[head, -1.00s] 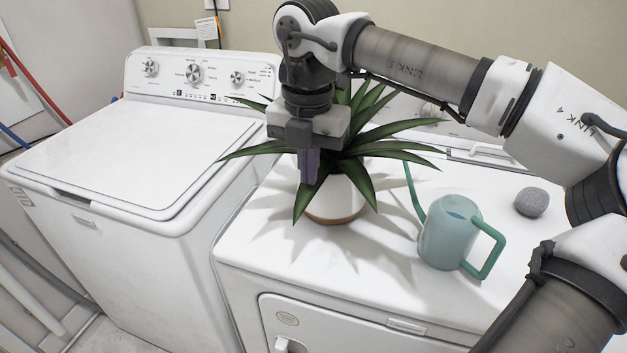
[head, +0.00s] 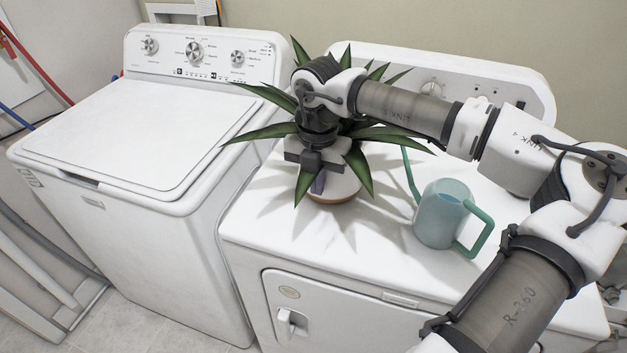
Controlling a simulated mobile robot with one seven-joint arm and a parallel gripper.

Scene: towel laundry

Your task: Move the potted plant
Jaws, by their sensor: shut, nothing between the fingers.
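The potted plant (head: 358,170) stands on top of the dryer (head: 262,215), near its left side. It has long, pointed green leaves and a white pot (head: 340,186) with a brown base. My gripper (head: 318,186) points down at the front of the plant, among its leaves, with its fingers low in front of the pot. The fingers are shut and hold nothing. I cannot tell whether they touch the pot. My wrist and arm hide the middle of the plant.
A teal watering can (head: 441,214) stands right of the plant on the dryer. A washer (head: 130,140) with a closed lid stands to the left, with a narrow gap between the machines. The dryer's control panel rises behind. The dryer top's front left is clear.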

